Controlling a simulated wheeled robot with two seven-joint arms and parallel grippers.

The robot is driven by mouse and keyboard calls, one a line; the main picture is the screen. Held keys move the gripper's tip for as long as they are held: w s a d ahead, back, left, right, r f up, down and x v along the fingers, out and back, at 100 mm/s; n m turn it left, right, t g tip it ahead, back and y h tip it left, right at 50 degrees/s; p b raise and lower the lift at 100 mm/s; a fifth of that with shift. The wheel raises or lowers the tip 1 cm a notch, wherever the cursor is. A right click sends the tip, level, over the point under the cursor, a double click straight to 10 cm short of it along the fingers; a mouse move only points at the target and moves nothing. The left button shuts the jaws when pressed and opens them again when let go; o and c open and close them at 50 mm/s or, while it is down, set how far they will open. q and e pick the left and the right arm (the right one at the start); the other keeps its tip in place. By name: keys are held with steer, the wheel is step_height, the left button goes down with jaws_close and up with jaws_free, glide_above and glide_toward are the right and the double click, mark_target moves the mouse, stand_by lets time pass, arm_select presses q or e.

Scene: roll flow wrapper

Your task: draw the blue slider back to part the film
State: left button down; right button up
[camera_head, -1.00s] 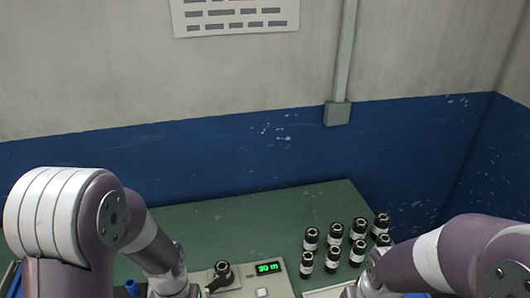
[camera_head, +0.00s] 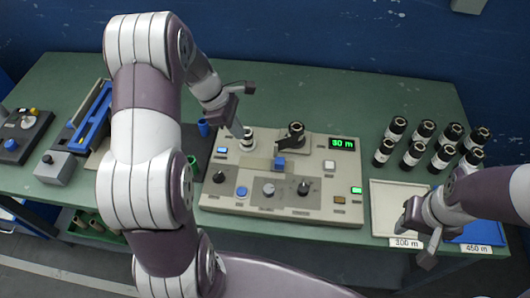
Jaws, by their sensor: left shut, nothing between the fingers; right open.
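The grey wrapper machine (camera_head: 330,207) sits on the green table in the head view. A small blue slider block (camera_head: 280,163) stands at its middle, at the right end of a flat tan strip (camera_head: 257,164); I cannot tell whether that strip is the film. My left gripper (camera_head: 237,131) is shut and empty, pointing down just left of a white-and-black roll (camera_head: 247,141) on the machine's back left. It is apart from the blue block, up and to its left. My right gripper (camera_head: 417,238) is open and empty at the front right, over the trays' front edge.
A post with a black top (camera_head: 296,131) stands behind the slider. Several black-and-white rolls (camera_head: 412,154) stand at the back right. A white tray (camera_head: 385,205) and a blue tray (camera_head: 485,233) lie right. A blue frame (camera_head: 93,119) stands left, partly behind my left arm.

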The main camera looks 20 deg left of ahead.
mark_target(279, 160)
arm_select(q)
steer(key=x, duration=0.9)
steer(key=shift+s+d+r, duration=0.1)
steer(key=shift+s+d, duration=0.05)
steer(key=shift+s, duration=0.05)
steer(key=d, duration=0.1)
steer(key=d+p, duration=0.1)
steer(key=d, duration=0.1)
steer(key=shift+w+d+f, duration=0.2)
steer(key=shift+w+f, duration=0.1)
steer(key=shift+w, duration=0.05)
steer(key=shift+w+d+f, duration=0.1)
steer(key=shift+w+d, duration=0.05)
steer(key=shift+d, duration=0.3)
steer(key=shift+w+d+p, duration=0.15)
steer(key=shift+d+p, duration=0.1)
steer(key=shift+d, duration=0.45)
steer(key=shift+w+d+p, duration=0.15)
steer(key=shift+d+p, duration=0.05)
steer(key=shift+d, duration=0.5)
steer(key=shift+a, duration=0.1)
